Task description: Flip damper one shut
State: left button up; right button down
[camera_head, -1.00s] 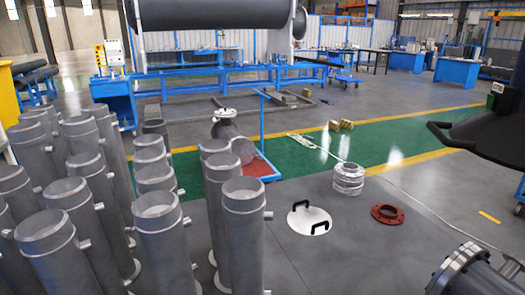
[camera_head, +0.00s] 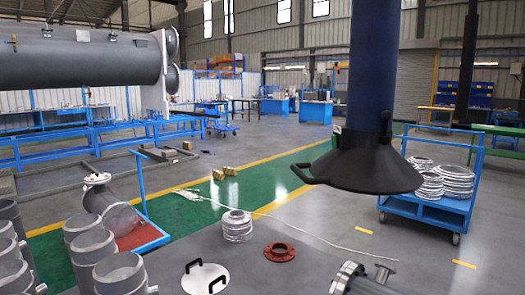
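No part is clearly marked as damper one. A black conical hood (camera_head: 365,165) hangs from a thick dark blue duct (camera_head: 377,75) right of the middle. A black loop handle (camera_head: 302,174) sticks out from the hood's left rim. A small dark lever-like fitting (camera_head: 385,117) stands at the duct's right side, just above the hood; I cannot tell its position or whether it is the damper. Neither of my grippers is in view.
Grey flanged pipes (camera_head: 120,272) stand at the lower left. A white disc with black handles (camera_head: 205,277), a stack of metal rings (camera_head: 237,225) and a red flange (camera_head: 279,252) lie in front. A blue cart (camera_head: 430,208) with rings stands behind the hood.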

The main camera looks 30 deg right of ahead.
aim_at(384, 140)
jog(key=z, duration=1.6)
